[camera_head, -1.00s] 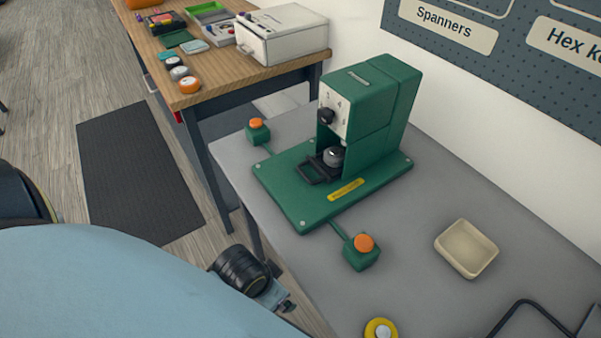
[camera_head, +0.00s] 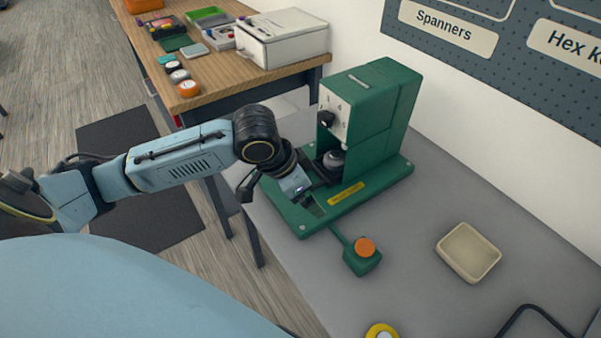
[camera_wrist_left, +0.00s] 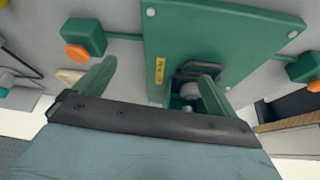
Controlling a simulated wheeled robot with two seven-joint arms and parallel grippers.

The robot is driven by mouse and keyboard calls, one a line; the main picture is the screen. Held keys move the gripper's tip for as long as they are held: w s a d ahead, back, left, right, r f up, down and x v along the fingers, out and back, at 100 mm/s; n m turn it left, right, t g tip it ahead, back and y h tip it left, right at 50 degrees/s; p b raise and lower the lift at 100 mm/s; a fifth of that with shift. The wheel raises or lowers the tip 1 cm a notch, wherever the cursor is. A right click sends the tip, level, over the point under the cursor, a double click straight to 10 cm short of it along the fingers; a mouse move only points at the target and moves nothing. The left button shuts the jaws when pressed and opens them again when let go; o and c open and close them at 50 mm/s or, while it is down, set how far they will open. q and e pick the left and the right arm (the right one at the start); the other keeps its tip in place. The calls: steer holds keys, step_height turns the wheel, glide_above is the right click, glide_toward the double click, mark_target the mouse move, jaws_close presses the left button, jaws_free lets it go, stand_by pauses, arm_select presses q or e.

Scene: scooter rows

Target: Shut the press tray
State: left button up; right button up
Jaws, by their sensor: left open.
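The green press (camera_head: 370,115) stands on its green base plate on the grey bench. Its black press tray (camera_head: 324,172) sticks out at the front with a grey round part (camera_head: 334,158) on it. The tray's handle is partly hidden behind my left gripper in the head view, but the black handle (camera_wrist_left: 197,72) shows in the left wrist view. My left gripper (camera_head: 313,203) is open and empty over the front of the base plate. In the wrist view its two fingers (camera_wrist_left: 155,82) are apart, with the handle near the right one; I cannot tell if they touch. My right gripper is out of view.
An orange-topped green button box (camera_head: 363,256) stands in front of the base, and a second one (camera_wrist_left: 314,72) shows in the wrist view. A beige dish (camera_head: 468,252) and a yellow button (camera_head: 381,331) lie on the bench. A wooden table (camera_head: 170,62) stands behind, left.

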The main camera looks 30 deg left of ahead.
arm_select(q)
steer(key=w+a+r+n, duration=0.2)
steer(key=w+a+r, duration=0.1)
steer(key=a+r, duration=0.35)
steer(key=shift+y, duration=0.4)
steer(key=b+x, duration=0.1)
steer(key=x, duration=0.3)
steer(key=b+x, duration=0.1)
steer(key=x, duration=0.3)
steer(key=a+b+x, duration=0.1)
steer(key=x, duration=0.4)
steer(key=shift+s+a+f, duration=0.1)
steer(key=shift+f, duration=0.1)
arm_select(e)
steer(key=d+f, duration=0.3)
arm_select(q)
steer(key=shift+c, duration=0.4)
